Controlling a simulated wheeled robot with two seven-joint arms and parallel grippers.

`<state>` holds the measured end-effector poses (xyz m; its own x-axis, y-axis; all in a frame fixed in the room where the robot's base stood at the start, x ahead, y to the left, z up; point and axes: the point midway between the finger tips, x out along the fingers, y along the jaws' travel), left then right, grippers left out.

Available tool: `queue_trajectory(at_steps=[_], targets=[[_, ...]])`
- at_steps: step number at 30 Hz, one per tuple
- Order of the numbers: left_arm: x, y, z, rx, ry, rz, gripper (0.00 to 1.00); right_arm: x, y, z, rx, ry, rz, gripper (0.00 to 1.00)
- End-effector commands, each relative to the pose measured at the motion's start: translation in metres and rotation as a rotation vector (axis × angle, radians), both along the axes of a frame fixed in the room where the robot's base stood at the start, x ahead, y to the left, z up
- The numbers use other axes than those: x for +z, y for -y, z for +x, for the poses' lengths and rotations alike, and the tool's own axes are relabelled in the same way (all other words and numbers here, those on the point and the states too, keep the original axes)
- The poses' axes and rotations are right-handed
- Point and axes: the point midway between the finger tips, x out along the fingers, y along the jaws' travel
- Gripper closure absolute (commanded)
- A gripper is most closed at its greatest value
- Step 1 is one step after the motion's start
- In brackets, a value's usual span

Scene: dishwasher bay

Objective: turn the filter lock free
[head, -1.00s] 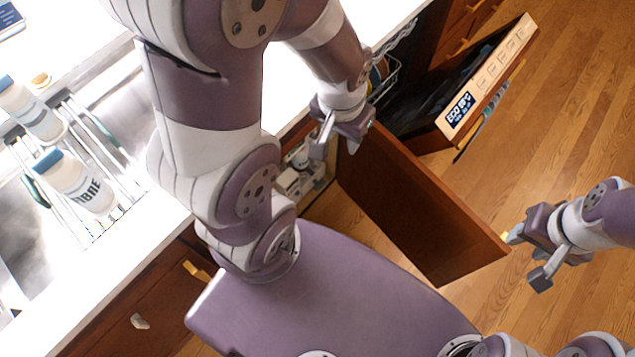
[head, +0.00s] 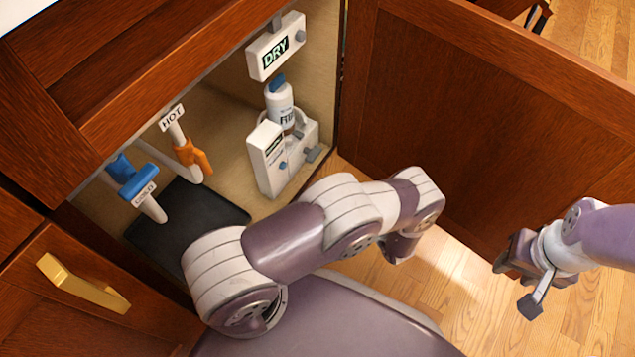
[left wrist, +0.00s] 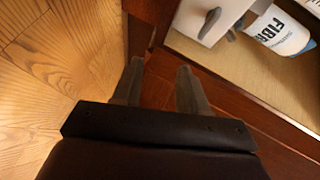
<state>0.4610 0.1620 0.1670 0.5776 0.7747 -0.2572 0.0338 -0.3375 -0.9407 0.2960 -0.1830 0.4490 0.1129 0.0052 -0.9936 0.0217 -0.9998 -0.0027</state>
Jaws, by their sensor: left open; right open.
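I cannot pick out a part that is clearly the filter lock. Inside the open cabinet stands a white unit (head: 268,158) with grey knobs on its right side. A white bottle (head: 280,106) with a blue cap stands behind it; its label, partly read as "FIB", also shows in the left wrist view (left wrist: 277,32). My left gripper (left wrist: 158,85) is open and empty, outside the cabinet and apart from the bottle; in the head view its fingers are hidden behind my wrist. My right gripper (head: 516,285) is open and empty, in front of the cabinet door.
The cabinet door (head: 450,130) stands open at right. A box marked DRY (head: 276,48) hangs on the cabinet wall. An orange HOT valve (head: 190,155) and blue COLD valve (head: 135,180) stand at left, near a black mat (head: 190,222). A gold handle (head: 85,285) projects at lower left.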

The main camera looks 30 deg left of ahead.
Motion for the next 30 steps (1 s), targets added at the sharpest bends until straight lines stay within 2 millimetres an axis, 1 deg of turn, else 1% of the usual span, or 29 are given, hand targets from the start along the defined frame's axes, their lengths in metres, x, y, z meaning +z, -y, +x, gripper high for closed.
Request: queue_trajectory(at_steps=[1,3,6,8,11,15,19,21,24,30], targets=[[0.006,-0.008,-0.007,0.039,-0.01,0.115,0.57,-0.004,0.0,0.001,0.0,0.003,0.0,0.57],[0.016,-0.015,-0.017,0.092,-0.034,0.246,0.57,-0.006,0.0,0.001,0.0,0.003,0.0,0.57],[0.024,-0.024,-0.023,0.136,-0.06,0.336,0.57,-0.01,0.0,0.001,0.0,0.003,0.0,0.57],[0.025,-0.032,-0.02,0.144,-0.063,0.348,0.57,-0.014,0.0,0.001,0.0,0.003,0.0,0.57],[0.023,-0.054,-0.01,0.146,-0.064,0.347,0.57,-0.024,0.0,0.001,0.0,0.003,0.0,0.57],[0.021,-0.088,0.008,0.145,-0.062,0.345,0.57,-0.04,0.0,0.0,0.0,0.002,0.0,0.57],[0.023,-0.112,0.02,0.143,-0.062,0.343,0.57,-0.051,0.0,0.0,0.0,0.002,0.0,0.57],[0.023,-0.121,0.025,0.142,-0.062,0.343,0.57,-0.056,0.0,0.0,0.0,0.002,0.0,0.57],[0.025,-0.129,0.03,0.14,-0.061,0.342,0.57,-0.058,0.0,0.0,0.0,0.002,0.0,0.57],[0.027,-0.133,0.032,0.137,-0.061,0.343,0.57,-0.058,0.0,0.0,0.0,0.002,0.0,0.57]])
